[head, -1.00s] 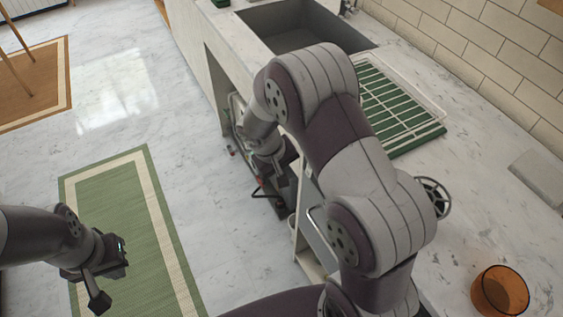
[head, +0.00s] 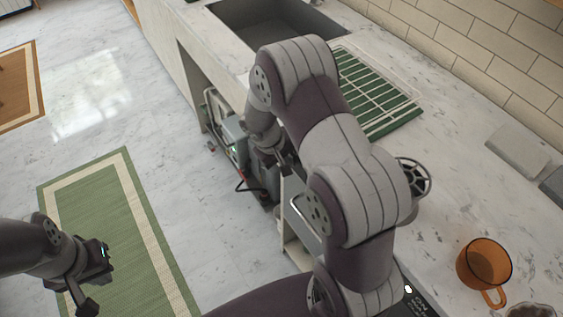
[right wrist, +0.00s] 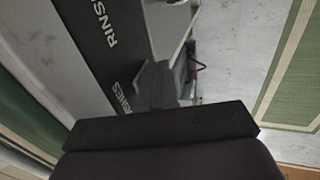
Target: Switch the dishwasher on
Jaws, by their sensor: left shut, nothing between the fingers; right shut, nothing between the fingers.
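A dark control panel with white lettering, seemingly the dishwasher's, shows at the bottom right in the head view (head: 421,300), with "ON" beside a small white spot. A dark panel with "RINSE" lettering also crosses the upper left of the right wrist view (right wrist: 92,45). My right gripper (right wrist: 158,86) is shut and empty, its fingers in front of part of this lettering; I cannot tell whether they touch it. In the head view my right arm hides much of the counter front. My left gripper (head: 95,279) is shut and empty, over the green mat.
An orange glass mug (head: 484,264) stands on the marble counter (head: 450,205). A green drying rack (head: 378,95) and a sink (head: 275,30) lie beyond my right arm. Equipment sits in the open space under the counter. The floor by the green mat (head: 130,215) is clear.

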